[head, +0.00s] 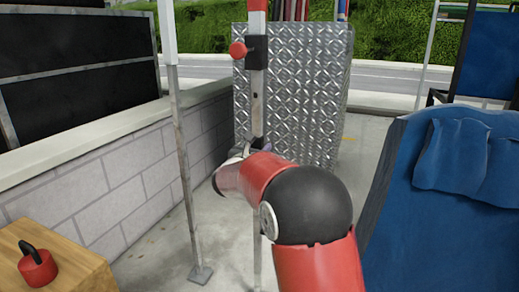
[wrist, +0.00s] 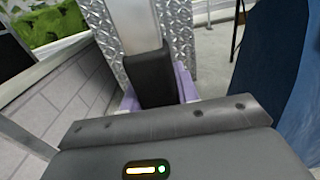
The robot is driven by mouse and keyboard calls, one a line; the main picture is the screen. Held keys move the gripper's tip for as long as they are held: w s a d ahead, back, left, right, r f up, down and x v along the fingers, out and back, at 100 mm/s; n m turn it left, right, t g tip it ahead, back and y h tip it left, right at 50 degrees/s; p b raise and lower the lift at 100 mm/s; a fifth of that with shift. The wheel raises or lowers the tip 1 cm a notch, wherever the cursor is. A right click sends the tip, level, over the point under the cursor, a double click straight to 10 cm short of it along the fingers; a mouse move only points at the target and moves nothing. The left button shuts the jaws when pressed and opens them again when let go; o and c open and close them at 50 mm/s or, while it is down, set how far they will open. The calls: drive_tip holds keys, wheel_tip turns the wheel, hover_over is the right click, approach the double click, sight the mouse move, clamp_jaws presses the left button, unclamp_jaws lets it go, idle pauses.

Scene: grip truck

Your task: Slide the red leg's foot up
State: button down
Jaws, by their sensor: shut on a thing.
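The red leg (head: 257,8) stands upright near the middle of the head view, with a black clamp and red knob (head: 238,50) on it. Its foot, a grey metal tube (head: 257,100), runs down from the clamp behind my arm, and a thin part shows below the arm. In the wrist view the metal tube (wrist: 122,22) rises above a black block (wrist: 152,78). My gripper (wrist: 157,92) has purple fingers on either side of this block and is shut at the foot. The exact contact and the foot's bottom end are hidden.
A white leg with a grey tube and foot plate (head: 200,273) stands left. A block wall (head: 120,160) is beyond it. A diamond-plate metal box (head: 310,90) stands behind. A blue chair (head: 430,210) is right. A wooden box (head: 70,265) with a red weight (head: 38,268) is front left.

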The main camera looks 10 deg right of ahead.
sight(255, 111)
wheel_tip(255, 111, up, 13)
drive_tip(key=p, duration=0.7)
drive_tip(key=shift+f, duration=0.1)
drive_tip(key=c, duration=1.2)
unclamp_jaws()
drive_tip(key=shift+o, duration=0.8)
drive_tip(key=shift+f, duration=0.1)
drive_tip(key=v, duration=0.7)
drive_tip(key=shift+s+a+b, duration=0.25)
drive_tip(key=shift+s+b, duration=0.05)
drive_tip(key=shift+b, duration=0.1)
